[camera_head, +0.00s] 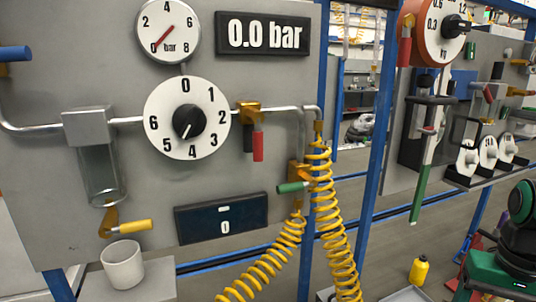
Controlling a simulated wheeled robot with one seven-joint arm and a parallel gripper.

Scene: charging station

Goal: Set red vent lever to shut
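A red lever (258,146) hangs straight down from a brass valve (248,108) on the pipe, just right of the large white dial. A dark piece hangs close beside it on its left. Another red-handled lever (404,50) hangs at the left edge of the orange gauge on the far right panel. No label shows which one is the vent. My gripper is not in view, and nothing is seen touching either lever.
The grey panel carries a numbered dial (187,118), a round gauge (167,31) and a display (263,34) reading 0.0 bar. Yellow coiled hoses (330,215) hang right of the lever, near a green handle (292,187). A white cup (123,265) stands below a yellow-handled tap (135,225).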

